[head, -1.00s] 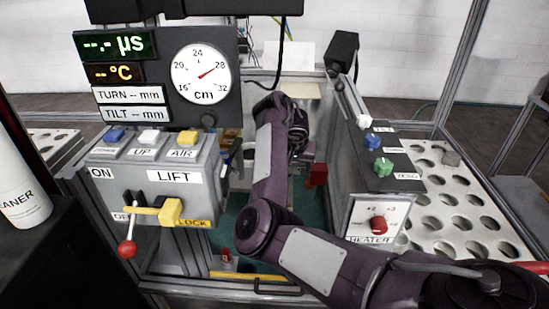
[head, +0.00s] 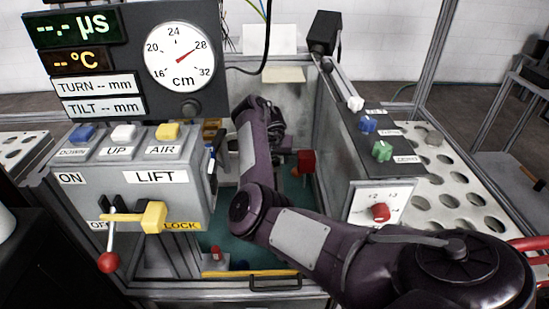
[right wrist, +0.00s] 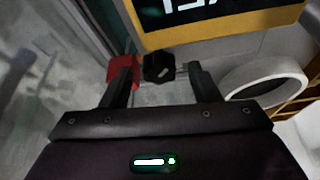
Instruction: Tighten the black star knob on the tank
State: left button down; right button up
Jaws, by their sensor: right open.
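The black star knob (right wrist: 158,67) shows in the right wrist view, between and just beyond the fingertips of my right gripper (right wrist: 162,74). The gripper is open, with one finger on each side of the knob, and I see no clear contact. A red block (right wrist: 121,70) sits directly left of the knob, partly behind the left finger. In the head view my right arm reaches down into the teal-floored tank area; its wrist and links hide the knob there. My left gripper is out of view.
A pale round ring (right wrist: 265,82) and a yellow-framed display (right wrist: 220,20) lie close to the right gripper. The lift panel (head: 140,180) stands left of my arm, the heater panel (head: 364,205) right. A yellow bar (head: 245,273) crosses the front.

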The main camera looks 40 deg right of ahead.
jog(key=c, duration=1)
jog(key=shift+m, duration=0.5)
jog(key=shift+m+g+p, duration=0.35)
jog(key=shift+m+g, duration=0.05)
jog(key=shift+m, duration=0.2)
jog(key=m+g, duration=0.1)
jog(key=m, duration=0.1)
jog(key=shift+w+f+m+h+b, duration=0.1)
jog(key=shift+m+h+b, duration=0.2)
jog(key=shift+h+b, duration=0.1)
jog(key=m+b, duration=0.2)
jog(key=shift+w+m+g, duration=0.1)
jog(key=shift+m+g, duration=0.2)
jog(key=shift+g, duration=0.1)
jog(key=m+b, duration=0.1)
jog(key=b, duration=0.1)
jog(key=shift+w+b, duration=0.2)
jog(key=shift+b, duration=0.15)
jog(key=shift+s+r+m+g+b, duration=0.1)
jog(key=shift+r+m+g+b, duration=0.15)
jog(key=shift+m+g+b, duration=0.45)
